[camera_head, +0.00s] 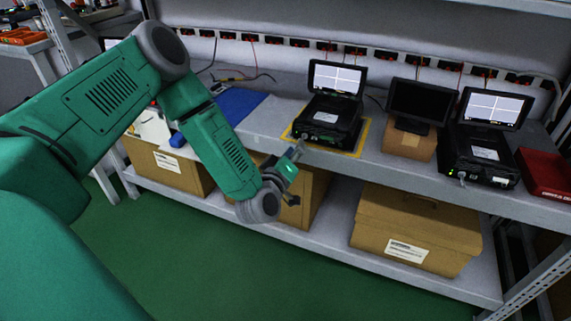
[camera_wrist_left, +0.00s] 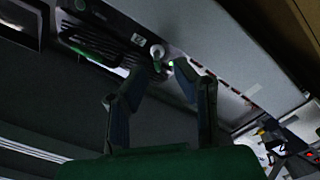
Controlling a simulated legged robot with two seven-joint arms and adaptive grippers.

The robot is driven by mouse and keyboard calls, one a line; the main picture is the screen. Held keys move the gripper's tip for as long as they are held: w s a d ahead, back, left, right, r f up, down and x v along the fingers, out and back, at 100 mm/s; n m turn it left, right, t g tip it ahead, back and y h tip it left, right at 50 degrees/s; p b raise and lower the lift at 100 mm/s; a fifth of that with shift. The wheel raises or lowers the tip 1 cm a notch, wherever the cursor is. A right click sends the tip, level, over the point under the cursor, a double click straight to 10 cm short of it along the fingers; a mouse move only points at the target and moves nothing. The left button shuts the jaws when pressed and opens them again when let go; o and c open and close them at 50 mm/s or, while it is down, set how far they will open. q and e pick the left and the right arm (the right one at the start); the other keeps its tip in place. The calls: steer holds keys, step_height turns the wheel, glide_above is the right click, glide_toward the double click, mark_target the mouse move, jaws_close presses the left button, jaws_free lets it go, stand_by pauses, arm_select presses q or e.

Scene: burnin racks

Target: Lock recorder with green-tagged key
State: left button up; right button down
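The recorder (camera_head: 326,121), a black case with its lit screen raised, stands inside a yellow outline on the bench. My left gripper (camera_head: 292,172) is just in front of and below its front edge. In the left wrist view, the fingers of my left gripper (camera_wrist_left: 163,77) are apart. A round pale lock or key head (camera_wrist_left: 157,50) on the recorder's dark front (camera_wrist_left: 105,45) shows near the fingertips. A small green piece (camera_wrist_left: 157,66), which looks like the key's tag, hangs under it between the fingertips. Contact with the fingers cannot be told. My right gripper is not in view.
A second recorder (camera_head: 481,151) with a lit screen stands on the right. Between them a dark monitor (camera_head: 418,101) sits on a cardboard box (camera_head: 408,143). Brown boxes (camera_head: 417,225) fill the shelf below.

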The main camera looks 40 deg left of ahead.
arm_select(q)
steer(key=v, duration=0.9)
steer(key=shift+s, duration=0.2)
steer(key=shift+f, duration=0.1)
steer(key=s+d+f+m+g+h+p, duration=0.6)
steer(key=s+d+m+g, duration=0.2)
steer(key=s+d, duration=0.25)
steer(key=s+a+m+g+y+p, duration=0.1)
steer(key=s+g, duration=0.3)
steer(key=s, duration=0.4)
steer(key=s+a+m+g+y+p, duration=0.1)
steer(key=s+a+m+g+p, duration=0.2)
steer(key=s+g, duration=0.2)
steer(key=s, duration=0.3)
steer(key=shift+s+f+p, duration=0.25)
steer(key=shift+f+p, duration=0.05)
steer(key=shift+d, duration=0.1)
